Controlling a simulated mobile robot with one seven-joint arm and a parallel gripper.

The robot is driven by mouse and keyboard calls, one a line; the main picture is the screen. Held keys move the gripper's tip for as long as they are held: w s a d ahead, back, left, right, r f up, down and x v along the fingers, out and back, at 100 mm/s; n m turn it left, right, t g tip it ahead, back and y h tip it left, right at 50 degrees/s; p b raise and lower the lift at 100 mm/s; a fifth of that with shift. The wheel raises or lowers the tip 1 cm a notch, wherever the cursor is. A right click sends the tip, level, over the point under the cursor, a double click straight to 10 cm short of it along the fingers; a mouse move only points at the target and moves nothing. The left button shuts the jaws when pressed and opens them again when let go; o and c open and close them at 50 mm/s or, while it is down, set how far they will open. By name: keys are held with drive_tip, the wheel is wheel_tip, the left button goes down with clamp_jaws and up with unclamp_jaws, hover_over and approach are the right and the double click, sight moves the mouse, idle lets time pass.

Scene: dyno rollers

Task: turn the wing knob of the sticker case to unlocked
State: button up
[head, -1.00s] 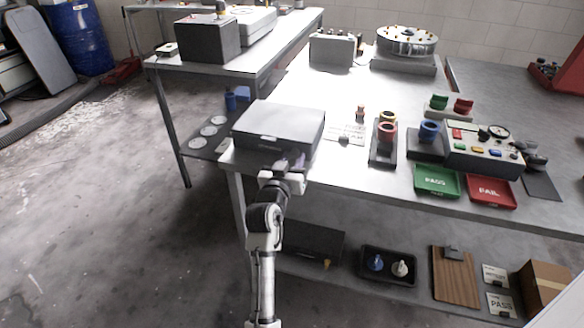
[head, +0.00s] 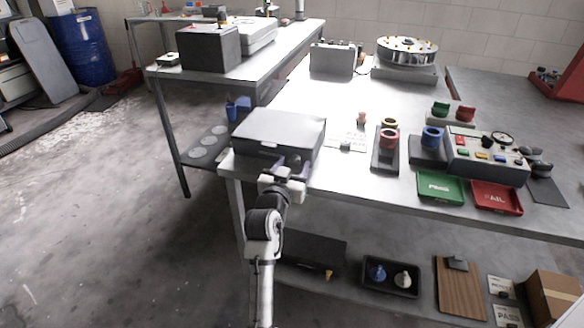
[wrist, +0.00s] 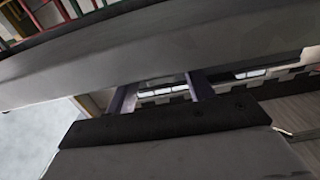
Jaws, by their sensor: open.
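The sticker case, a dark grey flat box (head: 282,126), sits shut at the near left corner of the bench. Its wing knob cannot be made out; my gripper covers part of the front face. My gripper (head: 289,164) is at that front face, with its two dark purple fingers apart. In the wrist view my open gripper (wrist: 160,95) has its fingers reaching to a wide grey band, probably the case. Nothing is clearly held between the fingers, and contact cannot be told.
Right of the case are a printed card (head: 345,140), a stand with red and yellow rings (head: 386,150), a green tray (head: 440,188) and a red tray (head: 496,198). A lower shelf holds a black tray (head: 390,278). Open floor lies to the left.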

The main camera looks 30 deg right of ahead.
drive_tip(key=shift+s+a, duration=0.1)
drive_tip(key=b+v, duration=0.3)
drive_tip(key=v, duration=1)
drive_tip(key=shift+s+a, duration=0.2)
drive_tip(key=shift+a, duration=0.05)
